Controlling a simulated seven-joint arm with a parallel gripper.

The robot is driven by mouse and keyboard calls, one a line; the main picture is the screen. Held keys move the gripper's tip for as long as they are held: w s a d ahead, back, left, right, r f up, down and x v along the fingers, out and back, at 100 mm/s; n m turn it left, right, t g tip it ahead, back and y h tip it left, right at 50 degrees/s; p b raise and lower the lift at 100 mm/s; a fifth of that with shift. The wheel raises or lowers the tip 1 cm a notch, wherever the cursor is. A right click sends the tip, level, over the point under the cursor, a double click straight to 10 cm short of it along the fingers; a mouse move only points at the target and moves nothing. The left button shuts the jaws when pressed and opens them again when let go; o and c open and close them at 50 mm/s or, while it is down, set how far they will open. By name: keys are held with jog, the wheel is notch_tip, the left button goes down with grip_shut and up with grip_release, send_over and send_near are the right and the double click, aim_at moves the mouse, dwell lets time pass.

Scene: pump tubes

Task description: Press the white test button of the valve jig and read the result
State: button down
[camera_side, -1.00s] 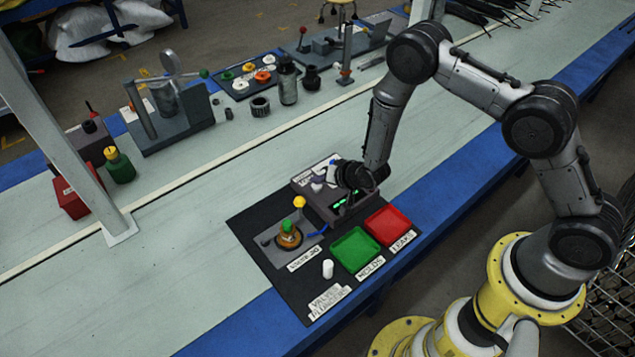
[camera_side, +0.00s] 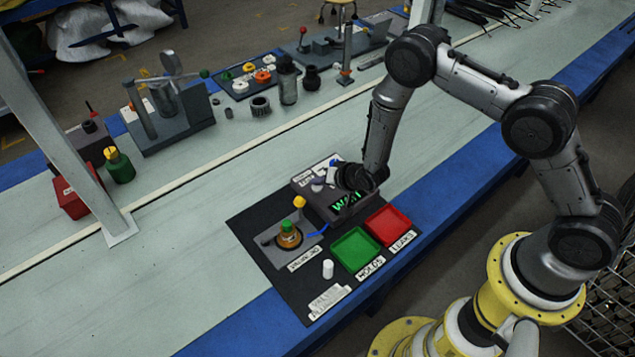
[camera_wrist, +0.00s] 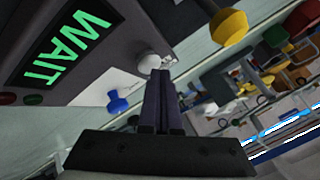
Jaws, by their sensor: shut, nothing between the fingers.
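The valve jig's tester box (camera_side: 312,203) stands at the back of the black mat. Its display (camera_wrist: 64,48) reads WAIT in green letters, which also show in the side view (camera_side: 347,203). My gripper (camera_wrist: 163,74) is shut and empty. Its fingertips are at the white test button (camera_wrist: 149,62) on the box; I cannot tell whether they press it. In the side view my gripper (camera_side: 330,177) is over the box top. A brownish valve part (camera_side: 288,238) sits in the grey jig, beside a yellow knob (camera_side: 299,202).
A green tray (camera_side: 355,249), marked HOLDS, and a red tray (camera_side: 388,226), marked LEAKS, look empty. A white cylinder (camera_side: 328,269) stands near the mat's front. A blue knob (camera_wrist: 117,103) is near my fingers in the wrist view. Other fixtures stand along the far side.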

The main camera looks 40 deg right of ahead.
aim_at(320, 189)
jog(key=shift+s+r, duration=0.1)
jog(key=shift+r, duration=0.4)
jog(key=shift+r, duration=2.95)
